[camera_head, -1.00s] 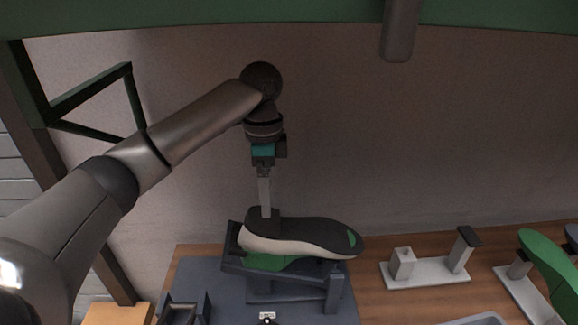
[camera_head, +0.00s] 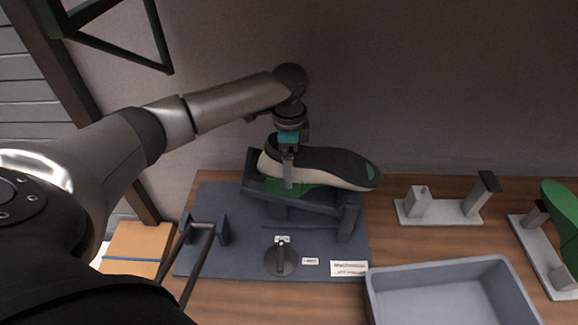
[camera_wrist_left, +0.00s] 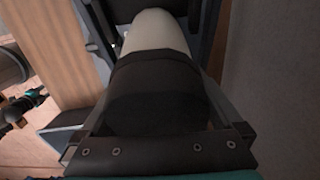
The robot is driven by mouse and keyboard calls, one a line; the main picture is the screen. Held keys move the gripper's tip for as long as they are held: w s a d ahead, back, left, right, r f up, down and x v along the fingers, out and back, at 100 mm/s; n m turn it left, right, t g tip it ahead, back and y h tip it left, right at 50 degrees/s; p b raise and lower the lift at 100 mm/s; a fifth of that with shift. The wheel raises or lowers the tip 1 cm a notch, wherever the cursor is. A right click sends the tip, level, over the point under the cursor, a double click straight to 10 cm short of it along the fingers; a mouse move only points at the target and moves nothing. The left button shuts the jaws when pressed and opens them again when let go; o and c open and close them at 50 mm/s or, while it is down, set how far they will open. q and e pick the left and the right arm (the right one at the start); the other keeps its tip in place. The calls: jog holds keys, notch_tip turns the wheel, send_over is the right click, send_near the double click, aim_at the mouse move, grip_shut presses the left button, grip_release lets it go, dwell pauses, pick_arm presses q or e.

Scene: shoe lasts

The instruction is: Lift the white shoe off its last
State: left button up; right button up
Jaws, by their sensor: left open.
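The white shoe (camera_head: 320,171) lies sole up on a dark cradle-like stand (camera_head: 346,216). Its sole is black with a green patch near the toe, and its toe points right. Green shows beneath its side; I cannot tell how much of this is the last, which is mostly hidden. My left gripper (camera_head: 288,180) is down at the heel end, with one finger seen in front of the shoe's side. In the left wrist view the dark heel (camera_wrist_left: 155,95) fills the space between the open fingers. My right gripper is not in view.
A grey bin (camera_head: 440,285) stands at the front right. An empty grey stand (camera_head: 440,208) is right of the shoe, and a green last (camera_head: 563,215) stands at the right edge. A dark frame (camera_head: 202,250) is on the blue-grey mat (camera_head: 245,268). A wall is close behind.

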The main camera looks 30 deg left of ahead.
pick_arm(q)
jog(key=shift+f, duration=0.5)
jog(key=c, duration=1.5)
jog(key=o, duration=1.2)
jog(key=c, duration=1.2)
jog(key=shift+r, duration=0.1)
notch_tip(320, 180, up, 9)
jog(key=p, duration=1)
jog(key=shift+r, duration=3)
